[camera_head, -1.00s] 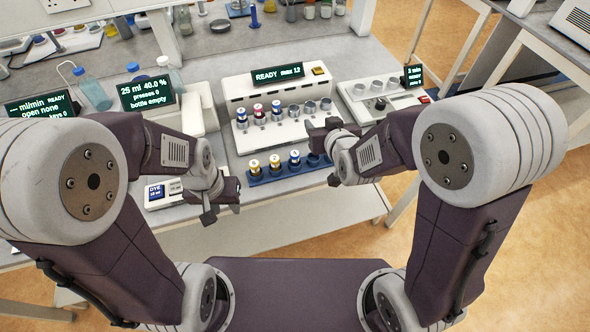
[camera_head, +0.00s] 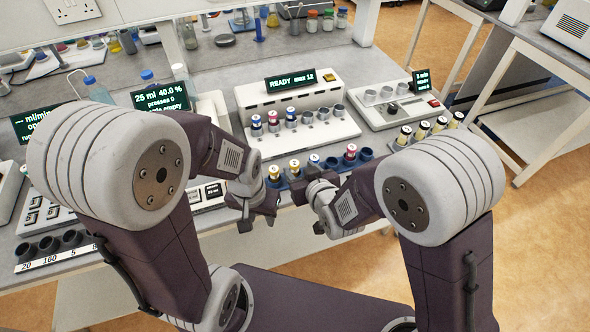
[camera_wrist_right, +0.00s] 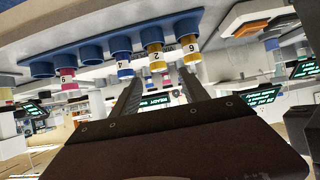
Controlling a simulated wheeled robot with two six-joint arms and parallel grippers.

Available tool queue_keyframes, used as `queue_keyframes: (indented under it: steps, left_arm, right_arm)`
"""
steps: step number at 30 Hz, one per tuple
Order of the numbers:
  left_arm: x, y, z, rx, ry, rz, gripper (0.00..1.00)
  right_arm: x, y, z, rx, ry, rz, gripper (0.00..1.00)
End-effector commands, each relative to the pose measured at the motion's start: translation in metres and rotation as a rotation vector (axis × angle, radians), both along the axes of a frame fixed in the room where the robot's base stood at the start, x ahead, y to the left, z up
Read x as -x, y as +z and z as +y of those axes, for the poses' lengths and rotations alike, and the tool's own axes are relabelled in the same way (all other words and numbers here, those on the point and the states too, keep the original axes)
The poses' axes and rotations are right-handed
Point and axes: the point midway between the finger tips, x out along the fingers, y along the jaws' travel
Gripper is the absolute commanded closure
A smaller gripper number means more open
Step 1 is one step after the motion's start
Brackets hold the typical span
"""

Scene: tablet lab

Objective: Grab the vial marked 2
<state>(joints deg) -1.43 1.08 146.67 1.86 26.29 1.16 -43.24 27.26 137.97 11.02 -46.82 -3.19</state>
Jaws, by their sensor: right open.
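In the head view vial 2 (camera_head: 295,168) is second from the left. My right gripper (camera_wrist_right: 160,80) is open and empty, its fingers pointing toward the rack with vial 2 between their lines, apart from it. In the head view my left gripper (camera_head: 258,220) hangs low in front of the rack, fingers apart and empty.
A pink vial marked 9 (camera_wrist_right: 66,80) stands further along the rack, with empty sockets near it. Behind the rack is a white machine (camera_head: 290,95) holding several vials. My two grippers are close together.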

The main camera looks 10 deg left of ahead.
Motion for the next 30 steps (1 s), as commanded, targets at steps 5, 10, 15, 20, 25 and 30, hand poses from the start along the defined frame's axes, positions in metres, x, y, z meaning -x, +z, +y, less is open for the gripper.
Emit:
queue_keyframes:
  steps: [5,10,15,20,25,30]
  left_arm:
    - [0.0,0.002,0.0,0.0,0.0,0.0,0.64]
    - [0.0,0.008,0.0,0.0,0.0,0.0,0.64]
    - [0.0,0.011,0.0,0.0,0.0,0.0,0.64]
    - [0.0,0.011,0.0,0.0,0.0,0.0,0.64]
    - [0.0,0.011,0.0,0.0,0.0,0.0,0.64]
    - [0.0,0.011,0.0,0.0,0.0,0.0,0.64]
  right_arm:
    - [-0.009,-0.005,0.006,0.0,-0.001,0.0,0.48]
    - [-0.023,-0.017,0.014,0.002,-0.002,0.002,0.48]
    - [-0.042,-0.031,0.026,0.001,-0.001,0.001,0.48]
    - [-0.046,-0.034,0.029,0.001,-0.001,0.001,0.48]
    - [-0.046,-0.034,0.029,0.001,-0.001,0.001,0.64]
    - [-0.046,-0.034,0.029,0.0,-0.001,0.0,1.0]
